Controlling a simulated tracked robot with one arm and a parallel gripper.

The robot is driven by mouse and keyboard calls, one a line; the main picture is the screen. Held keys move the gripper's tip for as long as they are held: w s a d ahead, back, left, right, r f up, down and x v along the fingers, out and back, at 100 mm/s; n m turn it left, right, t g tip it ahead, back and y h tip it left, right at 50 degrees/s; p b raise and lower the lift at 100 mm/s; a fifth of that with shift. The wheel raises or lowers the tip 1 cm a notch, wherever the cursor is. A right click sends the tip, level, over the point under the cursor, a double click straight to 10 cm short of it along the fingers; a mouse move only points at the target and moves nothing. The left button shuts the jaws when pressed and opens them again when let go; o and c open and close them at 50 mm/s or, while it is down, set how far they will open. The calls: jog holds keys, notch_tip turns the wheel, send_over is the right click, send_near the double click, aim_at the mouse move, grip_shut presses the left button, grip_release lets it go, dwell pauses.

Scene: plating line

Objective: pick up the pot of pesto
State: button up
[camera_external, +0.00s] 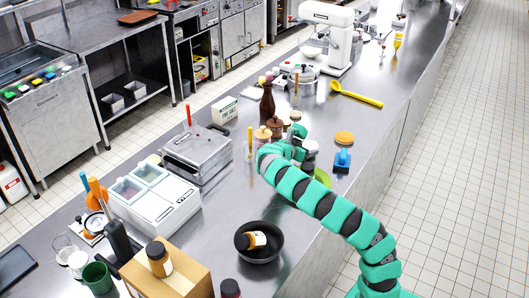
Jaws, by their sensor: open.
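I cannot pick out the pot of pesto for certain. A small pale-green pot-like thing (310,148) stands just right of my gripper (297,136) and is partly hidden by my arm. My gripper is open, low over the steel counter among several small jars and bottles; its fingers are small and partly hidden, and I see nothing held in it. A similar jar (158,258) stands on a cardboard box.
A dark brown bottle (267,103) and brown-topped jars (263,133) crowd my gripper's left. A yellow ladle (356,95) lies behind. The counter (225,225) is bare left of the bowl.

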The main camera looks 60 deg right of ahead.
aim_at(308, 146)
jog(key=shift+w+b+x, duration=0.15)
jog(key=shift+b+x, duration=0.1)
jog(key=shift+x, duration=1.15)
jog(key=shift+w+b+x, duration=0.2)
jog(key=shift+x, duration=1.2)
jog(key=shift+f, duration=0.1)
jog(key=c, duration=1)
